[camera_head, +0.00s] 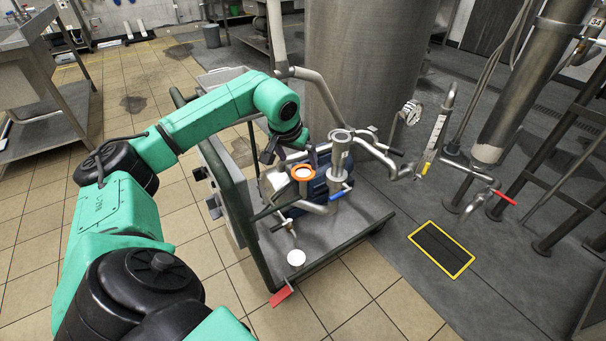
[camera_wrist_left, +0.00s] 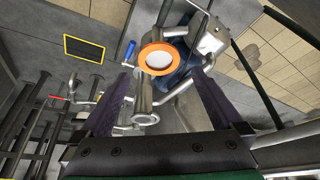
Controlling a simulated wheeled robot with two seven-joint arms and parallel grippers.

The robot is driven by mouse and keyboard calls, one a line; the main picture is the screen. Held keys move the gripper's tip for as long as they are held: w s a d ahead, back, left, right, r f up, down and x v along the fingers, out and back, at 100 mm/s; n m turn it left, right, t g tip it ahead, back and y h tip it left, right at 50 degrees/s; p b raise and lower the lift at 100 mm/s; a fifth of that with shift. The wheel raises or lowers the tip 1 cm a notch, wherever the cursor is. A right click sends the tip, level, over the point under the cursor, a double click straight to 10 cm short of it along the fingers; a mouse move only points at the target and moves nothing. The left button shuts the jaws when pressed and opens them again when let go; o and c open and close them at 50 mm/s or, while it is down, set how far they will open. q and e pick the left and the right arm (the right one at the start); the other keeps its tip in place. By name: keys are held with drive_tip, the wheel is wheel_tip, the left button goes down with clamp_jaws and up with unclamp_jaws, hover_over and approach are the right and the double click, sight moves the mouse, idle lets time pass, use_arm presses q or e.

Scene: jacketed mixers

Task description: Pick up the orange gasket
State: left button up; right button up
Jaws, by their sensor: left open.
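The orange gasket (camera_head: 303,165) is a flat ring around a pale centre. It lies on top of an upright steel pipe end on the cart, left of a taller pipe fitting. In the left wrist view the gasket (camera_wrist_left: 143,60) faces the camera, near the top middle. My left gripper (camera_head: 290,154) is just above and behind the gasket in the head view. In the left wrist view its two dark fingers (camera_wrist_left: 162,74) are spread wide, with the gasket's pipe end beyond and between them. Nothing is held. My right gripper is not in view.
The cart (camera_head: 345,235) carries pipework and a blue pump body (camera_head: 318,188). A blue valve handle (camera_head: 340,194) is right of the gasket. A large steel tank (camera_head: 362,70) stands behind. A pipe with a red handle (camera_head: 505,198) is at right. Tiled floor in front is clear.

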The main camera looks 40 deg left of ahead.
sight(302, 172)
use_arm(q)
drive_tip(key=x, duration=0.5)
drive_tip(key=shift+s+f, duration=0.1)
drive_tip(key=shift+f, duration=0.05)
drive_tip(key=c, duration=1.1)
drive_tip(key=shift+d, duration=0.1)
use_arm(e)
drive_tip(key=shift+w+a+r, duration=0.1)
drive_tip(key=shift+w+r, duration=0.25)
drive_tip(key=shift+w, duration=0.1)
